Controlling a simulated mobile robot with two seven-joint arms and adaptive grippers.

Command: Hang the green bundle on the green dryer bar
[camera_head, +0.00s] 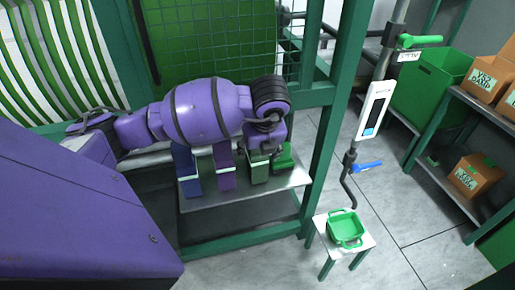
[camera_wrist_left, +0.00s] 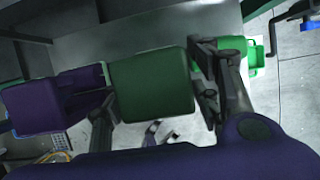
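The green bundle (camera_wrist_left: 150,85) is dark green and lies between the two fingers of my left gripper (camera_wrist_left: 157,88) in the left wrist view. The fingers are apart, close along both its sides; I cannot tell whether they press on it. In the head view my left gripper (camera_head: 268,142) is right above the green bundle (camera_head: 258,168), which stands at the shelf's front edge, its top partly hidden. I cannot pick out the green dryer bar for sure. My right gripper is not in view.
Blue (camera_head: 187,170) and purple (camera_head: 224,165) bundles stand left of it on the grey shelf (camera_head: 245,198), with a bright green item (camera_head: 284,160) close at its right. A green frame post (camera_head: 328,120) rises right of the shelf. A green basket (camera_head: 345,228) sits on a stool.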

